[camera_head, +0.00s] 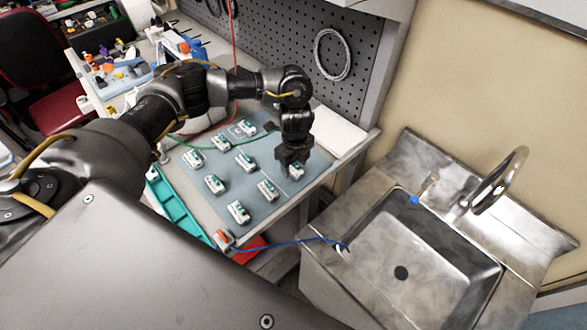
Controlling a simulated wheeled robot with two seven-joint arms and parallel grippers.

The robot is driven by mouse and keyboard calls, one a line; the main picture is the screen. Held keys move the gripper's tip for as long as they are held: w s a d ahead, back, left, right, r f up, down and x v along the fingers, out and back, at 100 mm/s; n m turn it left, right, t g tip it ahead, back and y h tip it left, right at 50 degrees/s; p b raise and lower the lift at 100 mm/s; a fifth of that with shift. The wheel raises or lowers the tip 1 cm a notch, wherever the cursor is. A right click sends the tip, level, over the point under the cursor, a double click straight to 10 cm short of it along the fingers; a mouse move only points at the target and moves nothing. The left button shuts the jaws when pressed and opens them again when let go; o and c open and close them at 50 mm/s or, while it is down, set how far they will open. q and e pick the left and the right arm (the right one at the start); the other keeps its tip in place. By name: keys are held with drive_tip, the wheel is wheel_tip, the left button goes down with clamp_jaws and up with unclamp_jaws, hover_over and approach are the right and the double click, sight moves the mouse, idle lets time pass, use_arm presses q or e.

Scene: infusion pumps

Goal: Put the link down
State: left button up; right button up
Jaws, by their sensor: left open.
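My left gripper (290,168) points down over the right side of the blue-grey mat (268,156) on the workbench. It is open. A small white-and-green link (298,172) is right at its fingertips on the mat, partly hidden by the gripper. I cannot tell whether the fingers touch it. Several similar white-and-green pieces lie spread on the mat, among them one nearby (267,190) and one at the front (238,211). My right gripper is not in view.
A teal tray (178,208) stands along the mat's left edge. A metal sink (425,250) is at the right. A blue cable (285,243) runs from the bench front to the sink. A pegboard (285,45) stands behind, and a white flat item (338,130) lies right of my gripper.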

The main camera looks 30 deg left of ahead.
sight(296, 170)
use_arm(q)
drive_tip(key=c, duration=1.2)
drive_tip(key=shift+o, duration=0.2)
drive_tip(key=shift+r, duration=0.1)
drive_tip(key=shift+w+r, duration=0.1)
drive_tip(key=shift+r, duration=0.45)
drive_tip(key=r, duration=0.2)
drive_tip(key=shift+s+d+r, duration=0.2)
drive_tip(key=shift+r, duration=0.15)
drive_tip(key=s+d+r+b, duration=0.2)
drive_tip(key=s+d+r, duration=0.5)
drive_tip(key=s+r, duration=0.2)
drive_tip(key=shift+s+d+b, duration=0.25)
drive_tip(key=shift+s+b, duration=0.05)
drive_tip(key=shift+s, duration=0.75)
